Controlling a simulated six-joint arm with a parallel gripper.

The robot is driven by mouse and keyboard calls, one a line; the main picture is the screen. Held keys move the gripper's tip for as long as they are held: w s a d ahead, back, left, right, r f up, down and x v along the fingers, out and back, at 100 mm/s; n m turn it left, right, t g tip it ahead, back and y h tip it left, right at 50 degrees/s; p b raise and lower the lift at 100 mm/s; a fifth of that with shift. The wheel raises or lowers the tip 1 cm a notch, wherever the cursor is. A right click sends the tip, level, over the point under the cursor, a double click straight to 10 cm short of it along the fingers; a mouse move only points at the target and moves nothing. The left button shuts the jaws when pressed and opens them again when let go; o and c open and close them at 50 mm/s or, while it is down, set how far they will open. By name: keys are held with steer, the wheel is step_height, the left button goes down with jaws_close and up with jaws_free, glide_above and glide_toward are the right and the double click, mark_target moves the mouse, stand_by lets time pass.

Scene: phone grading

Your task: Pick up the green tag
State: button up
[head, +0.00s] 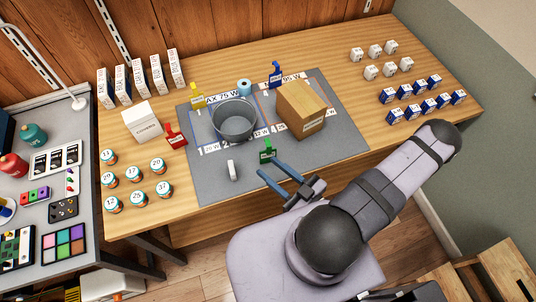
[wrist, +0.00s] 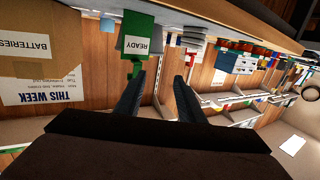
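The green tag (head: 267,151) stands upright on the grey mat (head: 215,185), just in front of the cardboard box (head: 301,109). In the wrist view the green tag (wrist: 139,44) reads READY and appears upside down, beyond the tip of the left finger. My gripper (head: 268,167) is open, with its blue fingers apart and nothing between them. Its fingertips are close to the tag on the near side. In the wrist view my gripper (wrist: 160,76) points past the tag's right side. I cannot tell whether a finger touches the tag.
A grey bucket (head: 233,122) stands left of the cardboard box. A red tag (head: 175,136), yellow tag (head: 197,97) and blue tag (head: 275,74) stand around them. A small white object (head: 232,170) is left of the green tag. The mat's front strip is mostly clear.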

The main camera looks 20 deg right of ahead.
mark_target(268, 142)
steer(key=d+r+m+t+h, duration=0.1)
steer(key=w+d+r+m+t+h, duration=0.1)
steer(key=d, duration=0.1)
steer(key=shift+d+r+h, duration=0.1)
steer(key=shift+d+h, duration=0.15)
steer(key=shift+h, duration=0.05)
steer(key=shift+w, duration=0.1)
steer(key=shift+x, duration=0.95)
steer(key=shift+a, duration=0.1)
steer(key=shift+p+x, duration=1.25)
steer(key=shift+x, duration=0.2)
steer(key=shift+p+x, duration=0.35)
steer(key=shift+x, duration=0.8)
